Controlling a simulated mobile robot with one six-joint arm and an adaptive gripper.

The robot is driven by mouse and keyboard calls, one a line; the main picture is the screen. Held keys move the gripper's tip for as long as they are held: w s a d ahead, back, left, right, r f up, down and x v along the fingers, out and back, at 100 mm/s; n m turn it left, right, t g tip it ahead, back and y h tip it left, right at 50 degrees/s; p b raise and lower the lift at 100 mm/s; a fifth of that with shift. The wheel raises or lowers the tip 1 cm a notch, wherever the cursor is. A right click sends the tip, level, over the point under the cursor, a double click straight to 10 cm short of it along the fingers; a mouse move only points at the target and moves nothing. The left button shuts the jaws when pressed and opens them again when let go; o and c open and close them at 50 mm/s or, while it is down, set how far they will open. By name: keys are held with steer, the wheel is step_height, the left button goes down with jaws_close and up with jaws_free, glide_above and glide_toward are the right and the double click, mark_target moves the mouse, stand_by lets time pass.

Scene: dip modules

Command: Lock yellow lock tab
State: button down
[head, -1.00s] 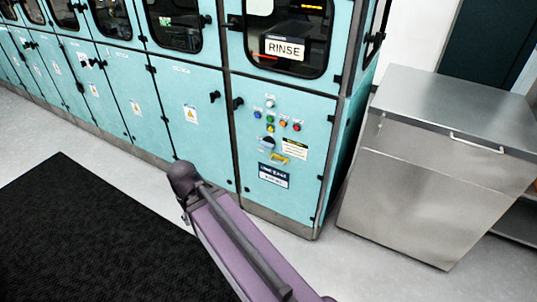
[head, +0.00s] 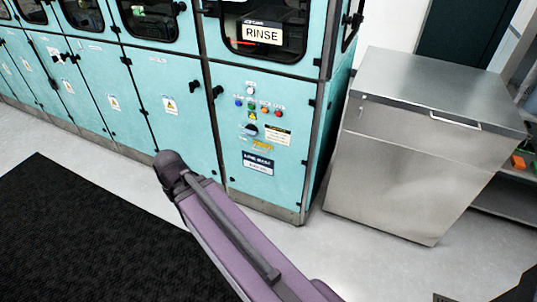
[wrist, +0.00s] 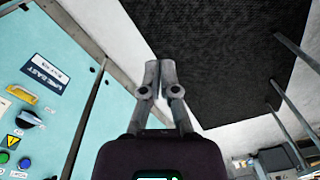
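The yellow lock tab (head: 262,145) is small and sits on the teal cabinet's control panel, just under a dark rotary switch (head: 250,129). In the wrist view the yellow tab (wrist: 22,95) lies at the far left edge, next to the switch (wrist: 30,120). My gripper (wrist: 160,63) has its fingers close together with nothing seen between them. It points toward the floor and the black mat, apart from the panel. In the head view the gripper is hidden. The tab's exact position is too small to tell.
Colored buttons (head: 265,107) sit above the switch, and a blue-and-white label (head: 257,163) is below the tab. A steel cabinet (head: 400,150) stands to the right. A black mat (head: 90,240) lies at left. Pale floor separates the mat from the cabinets.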

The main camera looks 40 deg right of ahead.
steer(key=w+d+f+m+t+y+b, duration=0.25)
steer(key=w+d+f+b, duration=0.2)
steer(key=d+b, duration=0.3)
steer(key=w+d+f+m+t+y+b, duration=0.1)
steer(key=w+d+f+m+t+b, duration=0.15)
steer(key=d+f+b, duration=0.5)
steer(key=w+d+f+m+t+y+b, duration=0.2)
steer(key=w+d+f+m+b, duration=0.25)
steer(key=d, duration=0.55)
steer(key=s+d+f+m+t+h+b, duration=0.1)
steer(key=d+b, duration=0.4)
steer(key=d, duration=0.5)
steer(key=s+d+f+m+t+h+b, duration=0.1)
steer(key=s+d+f+m+t+b, duration=0.1)
steer(key=d+b, duration=0.4)
steer(key=s+d+f+m+t+h+b, duration=0.1)
steer(key=s+d+f+m+t+b, duration=0.1)
steer(key=d, duration=1.3)
steer(key=s+m+t+b, duration=0.1)
steer(key=s+t+b, duration=0.1)
steer(key=t+b, duration=0.1)
steer(key=shift+d+f+t+b, duration=0.15)
steer(key=shift+d+t+b, duration=0.15)
steer(key=shift+d+b, duration=0.15)
steer(key=b+x, duration=0.2)
steer(key=x, duration=1.2)
steer(key=shift+s+a+f+b, duration=0.1)
steer(key=shift+b, duration=0.2)
